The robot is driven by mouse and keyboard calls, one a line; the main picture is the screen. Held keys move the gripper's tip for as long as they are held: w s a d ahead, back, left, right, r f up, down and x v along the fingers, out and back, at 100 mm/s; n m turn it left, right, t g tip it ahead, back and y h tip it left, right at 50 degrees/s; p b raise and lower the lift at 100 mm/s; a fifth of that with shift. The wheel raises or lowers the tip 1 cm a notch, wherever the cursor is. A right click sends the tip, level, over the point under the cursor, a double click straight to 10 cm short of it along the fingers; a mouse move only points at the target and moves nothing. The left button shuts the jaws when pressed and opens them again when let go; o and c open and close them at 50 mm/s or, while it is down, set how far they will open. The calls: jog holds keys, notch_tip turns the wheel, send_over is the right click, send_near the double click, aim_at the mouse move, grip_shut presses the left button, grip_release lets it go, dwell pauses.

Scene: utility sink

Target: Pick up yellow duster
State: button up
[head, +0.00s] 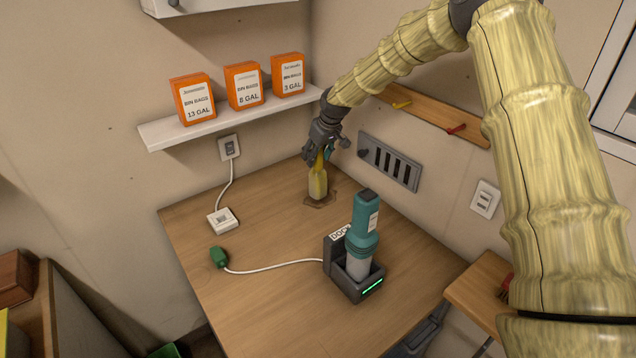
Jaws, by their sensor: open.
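A pale yellow upright thing (317,184), which looks like the yellow duster, stands near the back corner of the wooden table. It has a darker yellow narrow top and rests on or beside a small dark flat patch. My gripper (321,154) is open and comes down from above at its top. The fingers overlap the narrow top in the head view. I cannot tell whether they touch it or sit around it.
A teal and grey device (362,236) stands in a dark dock (350,278) on the table (270,250), nearer than the duster. A white cable runs to a green plug (219,257). A shelf (230,117) with orange boxes (245,86) and a vent (389,161) are on the walls nearby.

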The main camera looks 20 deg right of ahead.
grip_shut()
